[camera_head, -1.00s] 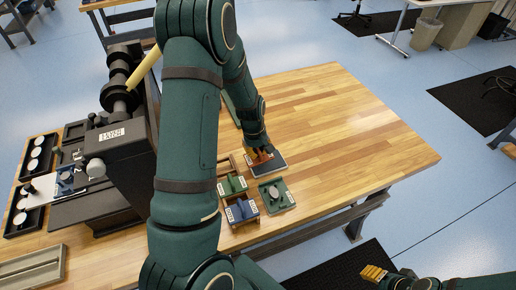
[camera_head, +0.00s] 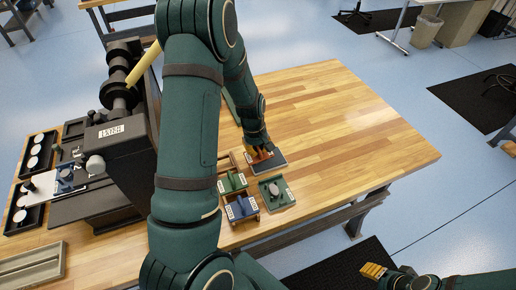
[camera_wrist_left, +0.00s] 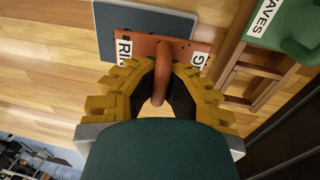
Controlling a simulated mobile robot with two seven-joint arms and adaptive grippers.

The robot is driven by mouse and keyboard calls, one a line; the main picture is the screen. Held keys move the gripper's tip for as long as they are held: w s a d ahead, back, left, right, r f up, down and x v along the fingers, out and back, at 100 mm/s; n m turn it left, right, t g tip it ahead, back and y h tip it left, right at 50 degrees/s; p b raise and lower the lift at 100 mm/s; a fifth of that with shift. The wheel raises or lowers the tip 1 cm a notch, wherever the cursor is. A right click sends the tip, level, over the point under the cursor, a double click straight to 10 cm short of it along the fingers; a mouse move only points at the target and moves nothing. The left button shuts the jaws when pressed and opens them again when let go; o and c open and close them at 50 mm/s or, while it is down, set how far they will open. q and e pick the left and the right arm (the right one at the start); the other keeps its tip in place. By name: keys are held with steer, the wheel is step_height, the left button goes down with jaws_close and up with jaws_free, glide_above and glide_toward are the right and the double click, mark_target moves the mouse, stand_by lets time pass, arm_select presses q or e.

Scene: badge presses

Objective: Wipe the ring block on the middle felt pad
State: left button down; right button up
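The rust-orange ring block (camera_head: 261,157) is in my left gripper (camera_head: 258,149), at a grey-blue felt pad (camera_head: 277,161) on the table. The left wrist view shows the block (camera_wrist_left: 140,46) with part of its "RING" label, and its handle (camera_wrist_left: 160,72) between the fingers of my left gripper (camera_wrist_left: 160,88). There the block overlaps the edge of the pad (camera_wrist_left: 140,19); I cannot tell whether it touches. My right gripper (camera_head: 373,271) is low at the right, away from the table, and its finger opening is unclear.
A wooden rack (camera_wrist_left: 264,76) holds a green block (camera_head: 232,182) and a blue block (camera_head: 241,207). A green tray (camera_head: 287,197) with a grey round piece is beside it. A dark press (camera_head: 118,150) stands left. The table's right side is clear.

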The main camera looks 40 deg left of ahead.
arm_select(q)
steer(key=shift+f+b, duration=0.35)
steer(key=shift+f, duration=0.05)
stand_by(0.4)
steer(key=shift+w+d+p, duration=0.1)
steer(key=shift+w+d, duration=0.45)
steer(key=shift+w, duration=0.5)
steer(key=shift+w+d+p, duration=0.1)
steer(key=shift+w+d, duration=0.45)
steer(key=shift+w, duration=0.5)
steer(key=shift+w+d+p, duration=0.1)
steer(key=shift+w+d, duration=0.45)
steer(key=shift+w, duration=0.5)
steer(key=shift+s, duration=0.1)
steer(key=shift+s+a+b, duration=0.1)
steer(key=shift+s+a, duration=0.45)
steer(key=shift+s, duration=0.5)
steer(key=shift+s+a+b, duration=0.15)
steer(key=shift+s+a, duration=0.4)
steer(key=shift+s, duration=0.45)
steer(key=shift+s+a+b, duration=0.1)
steer(key=shift+s+a, duration=0.45)
steer(key=shift+s, duration=0.5)
steer(key=shift+w, duration=0.1)
